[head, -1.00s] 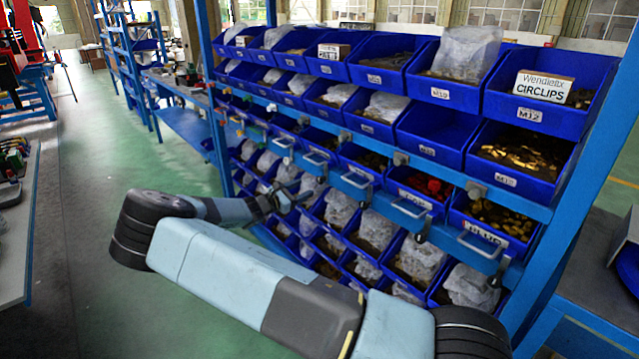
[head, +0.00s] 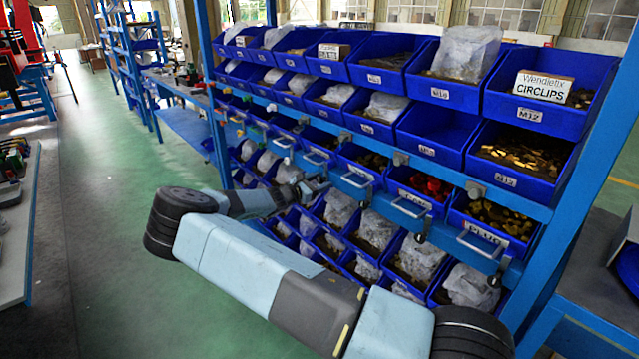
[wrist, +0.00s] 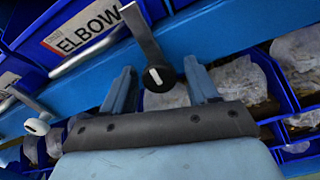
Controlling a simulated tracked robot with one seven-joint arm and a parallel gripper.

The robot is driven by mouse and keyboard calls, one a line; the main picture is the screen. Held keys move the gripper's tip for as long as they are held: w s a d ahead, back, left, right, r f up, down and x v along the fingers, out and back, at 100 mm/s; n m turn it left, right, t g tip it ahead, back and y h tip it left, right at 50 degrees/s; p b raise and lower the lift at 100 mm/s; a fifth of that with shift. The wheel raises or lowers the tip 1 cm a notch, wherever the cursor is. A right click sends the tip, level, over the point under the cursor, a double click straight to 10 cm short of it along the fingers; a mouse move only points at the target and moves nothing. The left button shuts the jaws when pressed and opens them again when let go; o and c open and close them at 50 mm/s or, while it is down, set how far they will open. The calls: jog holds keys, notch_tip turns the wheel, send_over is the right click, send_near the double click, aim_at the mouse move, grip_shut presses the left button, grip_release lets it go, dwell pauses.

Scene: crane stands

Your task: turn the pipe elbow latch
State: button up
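The pipe elbow latch (wrist: 142,40) shows in the wrist view as a grey metal lever, running up and left from a dark round knob with a white mark. An "ELBOW" label (wrist: 82,26) is on a blue bin at upper left. My gripper (wrist: 160,68) is open, with one finger on each side of the knob and visible gaps to it. Nothing is held. In the head view my gripper (head: 322,184) is at the rack's front, by the row of handles. I cannot make out the elbow latch there.
The blue rack (head: 560,212) holds several rows of blue bins with parts and plastic bags. Metal bar handles (head: 411,208) stick out along its front. Another latch with a white knob (wrist: 37,126) is at left in the wrist view. The green floor (head: 105,230) at left is clear.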

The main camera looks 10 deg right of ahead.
jog(key=c, duration=0.9)
jog(key=shift+m, duration=0.6)
jog(key=m, duration=0.3)
jog(key=shift+m, duration=0.3)
jog(key=m, duration=0.4)
jog(key=shift+m, duration=0.3)
jog(key=m, duration=0.4)
jog(key=shift+r+m, duration=0.1)
jog(key=shift+m, duration=1.5)
jog(key=shift+c, duration=0.2)
jog(key=shift+w+a+m, duration=0.1)
jog(key=shift+a+m, duration=0.05)
jog(key=shift+m, duration=0.45)
jog(key=shift+c, duration=0.2)
